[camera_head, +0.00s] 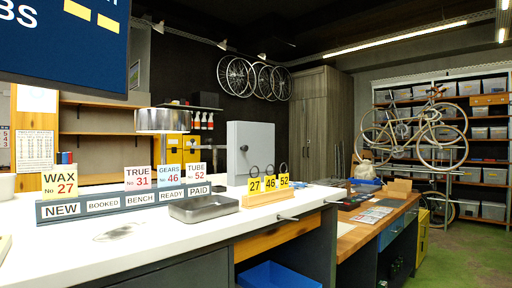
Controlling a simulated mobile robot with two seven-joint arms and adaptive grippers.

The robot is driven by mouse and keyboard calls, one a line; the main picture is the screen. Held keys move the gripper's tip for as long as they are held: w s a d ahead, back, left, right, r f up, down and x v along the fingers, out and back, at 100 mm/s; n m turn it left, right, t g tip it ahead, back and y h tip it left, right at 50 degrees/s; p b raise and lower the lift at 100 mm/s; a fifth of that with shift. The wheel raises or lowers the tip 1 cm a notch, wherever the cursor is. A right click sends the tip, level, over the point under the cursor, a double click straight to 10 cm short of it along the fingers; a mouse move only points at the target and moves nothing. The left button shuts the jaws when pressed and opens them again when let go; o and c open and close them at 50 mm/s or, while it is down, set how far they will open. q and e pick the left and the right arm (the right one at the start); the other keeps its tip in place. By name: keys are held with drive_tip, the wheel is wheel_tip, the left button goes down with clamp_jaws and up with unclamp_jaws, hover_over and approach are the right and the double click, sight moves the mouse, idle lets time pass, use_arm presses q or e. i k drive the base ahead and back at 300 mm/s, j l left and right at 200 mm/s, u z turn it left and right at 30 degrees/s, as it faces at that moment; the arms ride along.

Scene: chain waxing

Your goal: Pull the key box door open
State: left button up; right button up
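A pale grey box (250,152), which looks like the key box, stands on the far side of the white counter. Its front door appears shut, with a small dark round knob or lock (244,148) on the left part. Its inside is hidden. Neither of my grippers is in view.
The white counter (130,240) holds a label rack (110,206) with cards, a grey metal tray (204,209) and a wooden stand (270,199) with yellow tags 27, 46 and 52. A lamp (164,120) stands behind the rack. The counter's front left is mostly clear.

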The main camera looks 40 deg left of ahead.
sight(254, 142)
drive_tip(key=i+l+u, duration=0.2)
drive_tip(key=i+u, duration=0.25)
drive_tip(key=i+l+u, duration=1.2)
drive_tip(key=l+u, duration=0.2)
drive_tip(key=l, duration=0.25)
